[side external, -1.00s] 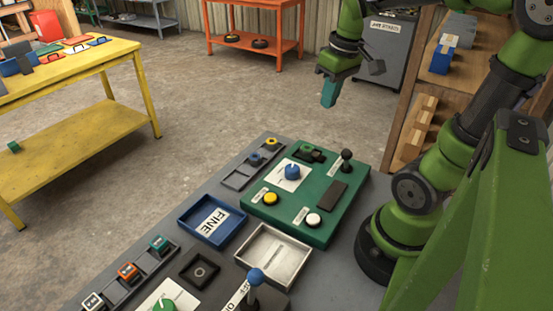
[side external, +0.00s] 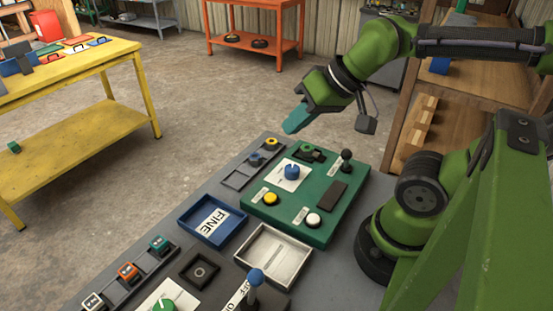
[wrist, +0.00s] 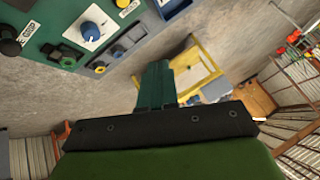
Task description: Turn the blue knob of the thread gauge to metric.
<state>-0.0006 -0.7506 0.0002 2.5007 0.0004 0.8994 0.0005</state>
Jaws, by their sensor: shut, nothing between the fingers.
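The blue knob (side external: 292,172) stands on a white plate on the green panel (side external: 328,221) in the side view. It also shows in the wrist view (wrist: 90,31), at the upper left, on its white dial plate. The lettering on the plate is too small to read. My gripper (side external: 290,128) is in the air above and beyond the panel's far edge, tilted down to the left. Its teal fingers are shut and empty, apart from the knob. In the wrist view the fingers (wrist: 156,85) point away from the panel toward the floor and the yellow table.
The panel also carries a black-knobbed lever (side external: 346,158), a yellow button (side external: 270,198) and a white button (side external: 313,220). A blue tray (side external: 190,222) marked FINE and a metal tray (side external: 300,250) lie nearer. A wooden shelf (side external: 470,115) stands behind my arm.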

